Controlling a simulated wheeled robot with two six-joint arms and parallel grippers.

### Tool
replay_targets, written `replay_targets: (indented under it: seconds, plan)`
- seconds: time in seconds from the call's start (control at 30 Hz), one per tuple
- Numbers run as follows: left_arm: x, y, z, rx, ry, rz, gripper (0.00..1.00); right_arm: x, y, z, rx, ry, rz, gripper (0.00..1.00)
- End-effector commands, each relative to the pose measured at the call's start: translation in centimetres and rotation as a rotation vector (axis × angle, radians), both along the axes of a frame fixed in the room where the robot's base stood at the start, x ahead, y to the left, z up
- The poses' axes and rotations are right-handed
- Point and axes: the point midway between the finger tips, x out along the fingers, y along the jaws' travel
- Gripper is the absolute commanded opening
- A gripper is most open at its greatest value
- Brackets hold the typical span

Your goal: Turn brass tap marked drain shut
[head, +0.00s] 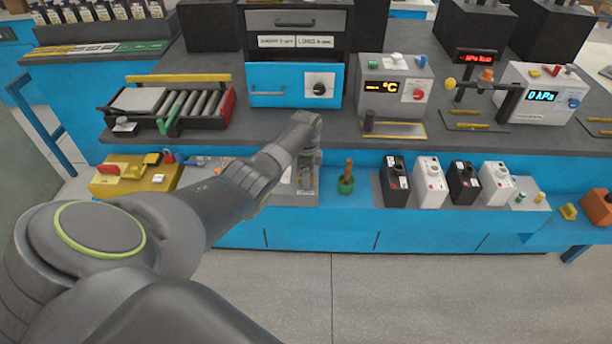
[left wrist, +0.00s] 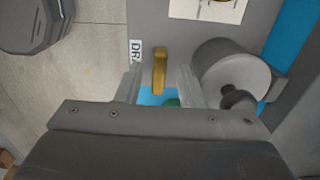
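The brass tap (left wrist: 160,68) shows in the left wrist view as an upright golden lever. A white label (left wrist: 135,52) beside it reads "DR", with the rest cut off by a finger. My left gripper (left wrist: 158,82) is open, with one finger on each side of the lever and a gap visible on both sides. In the head view my left gripper (head: 306,176) reaches down at the front of the bench, and it and the arm hide the tap there. My right gripper is in neither view.
A grey round fitting with a dark knob (left wrist: 235,85) stands close to the right finger. In the head view a green-based wooden-handled item (head: 346,178) stands just right of my gripper. A yellow block (head: 136,180) lies left, and black and white boxes (head: 430,182) stand right.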

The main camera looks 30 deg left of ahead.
Motion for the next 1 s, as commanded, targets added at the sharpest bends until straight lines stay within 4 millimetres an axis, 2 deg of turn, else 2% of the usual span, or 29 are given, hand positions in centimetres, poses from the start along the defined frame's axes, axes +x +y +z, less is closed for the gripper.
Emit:
replay_targets:
  seconds: [0.27, 0.47, 0.67, 1.0]
  plan:
    - [-0.1, 0.0, 0.1, 0.000, 0.002, 0.001, 0.35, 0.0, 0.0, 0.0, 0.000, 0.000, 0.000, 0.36]
    - [0.0, 0.0, 2.1, 0.000, 0.000, 0.000, 0.35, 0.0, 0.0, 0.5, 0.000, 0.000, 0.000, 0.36]
    - [0.0, 0.1, 5.8, 0.002, -0.003, 0.000, 0.35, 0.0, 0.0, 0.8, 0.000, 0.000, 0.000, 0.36]
    - [0.0, 0.1, 13.4, 0.002, -0.003, 0.001, 0.35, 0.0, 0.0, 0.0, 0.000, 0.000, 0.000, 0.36]
